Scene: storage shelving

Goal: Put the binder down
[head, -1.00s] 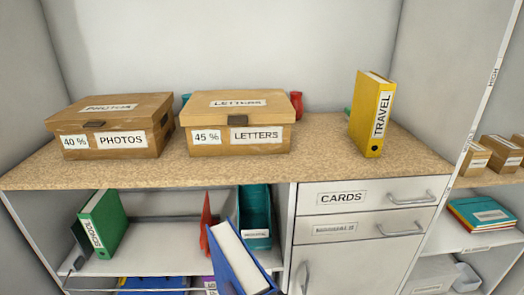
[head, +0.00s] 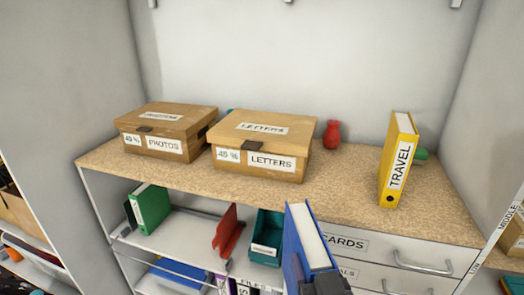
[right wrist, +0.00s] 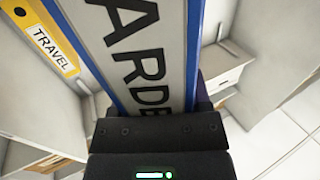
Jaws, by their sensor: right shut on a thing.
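A blue binder (head: 313,240) with white page edges stands upright in the lower middle of the head view, in front of the shelving. My right gripper (head: 328,284) is shut on its lower part and holds it in the air before the drawers. In the right wrist view the binder's white spine label (right wrist: 145,50) fills the middle, with large dark letters partly cut off. The gripper's dark body (right wrist: 150,140) covers the label's lower end, and the fingertips are hidden. My left gripper is not in view.
The wooden countertop (head: 340,180) holds a PHOTOS box (head: 165,130), a LETTERS box (head: 262,145), a red vase (head: 332,134) and a yellow TRAVEL binder (head: 398,160). Bare counter lies between the LETTERS box and the yellow binder. A green binder (head: 150,208) stands on the shelf below.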

